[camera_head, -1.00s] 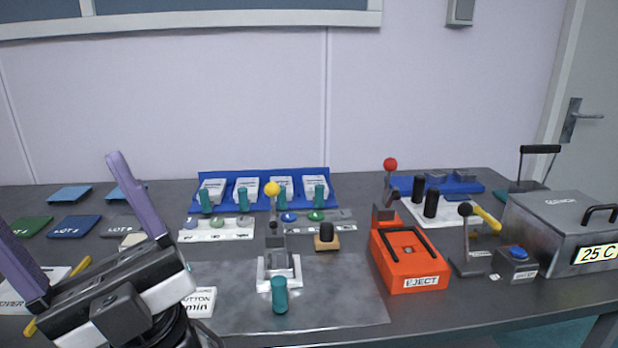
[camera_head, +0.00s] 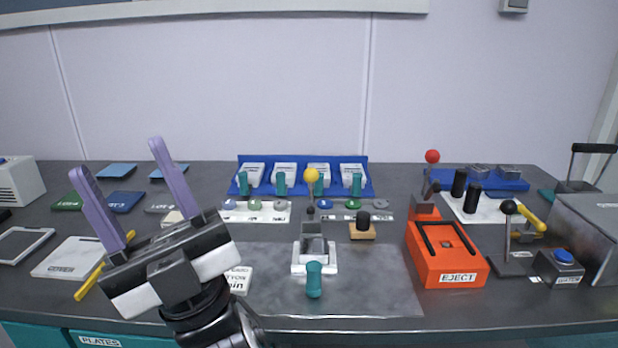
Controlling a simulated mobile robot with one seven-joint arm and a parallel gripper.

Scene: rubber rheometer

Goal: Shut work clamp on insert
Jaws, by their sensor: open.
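The work clamp (camera_head: 314,252) stands on a grey metal mat (camera_head: 375,290) at the middle of the table.
An orange EJECT fixture (camera_head: 445,262) with a red-knobbed lever stands right of the clamp. Behind the clamp are a blue rack (camera_head: 303,186) with white items and teal handles, a white strip of discs (camera_head: 256,213) and a black knob on a wooden block (camera_head: 362,231). The mat around the clamp is mostly clear.

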